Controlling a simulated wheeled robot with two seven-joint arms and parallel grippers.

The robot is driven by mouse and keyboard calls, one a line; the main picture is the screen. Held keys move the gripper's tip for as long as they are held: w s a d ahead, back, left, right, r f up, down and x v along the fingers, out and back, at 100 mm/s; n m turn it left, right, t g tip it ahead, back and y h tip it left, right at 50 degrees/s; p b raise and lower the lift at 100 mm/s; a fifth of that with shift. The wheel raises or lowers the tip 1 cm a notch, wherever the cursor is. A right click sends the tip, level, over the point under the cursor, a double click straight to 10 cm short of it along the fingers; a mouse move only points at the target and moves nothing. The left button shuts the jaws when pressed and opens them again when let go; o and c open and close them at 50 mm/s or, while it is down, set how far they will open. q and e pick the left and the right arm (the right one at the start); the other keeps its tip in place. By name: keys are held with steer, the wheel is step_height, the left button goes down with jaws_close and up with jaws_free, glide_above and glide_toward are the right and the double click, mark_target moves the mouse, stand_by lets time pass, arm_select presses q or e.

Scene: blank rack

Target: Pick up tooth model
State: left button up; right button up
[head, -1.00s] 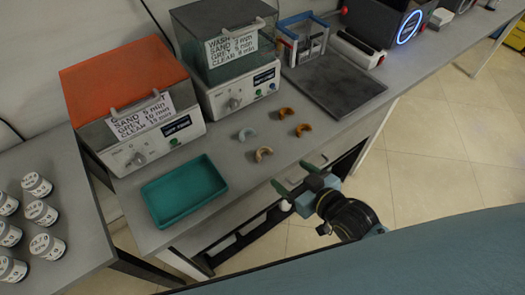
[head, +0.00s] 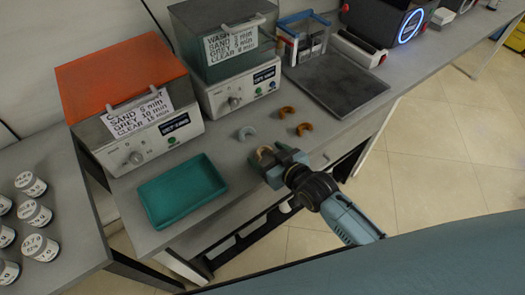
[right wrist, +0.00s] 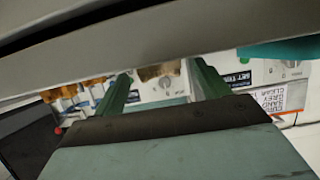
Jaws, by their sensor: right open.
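Several arch-shaped tooth models lie on the grey bench: a grey one (head: 246,132), two orange ones (head: 286,112) (head: 304,129), and a tan one (head: 264,151) nearest the front edge. My right gripper (head: 266,159) is open at the tan model, its fingers around or just over it and partly hiding it. In the right wrist view the tan model (right wrist: 160,71) shows between the two green fingers of my gripper (right wrist: 163,75). I cannot tell whether the fingers touch it. My left gripper is not in view.
A teal tray (head: 182,190) lies left of the models. Behind stand an orange-lidded machine (head: 125,85) and a glass-lidded wash machine (head: 225,50). A dark flat plate (head: 335,83) lies behind right. Labelled jars (head: 35,213) stand on the left table.

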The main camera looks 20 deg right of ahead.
steer(key=c, duration=1)
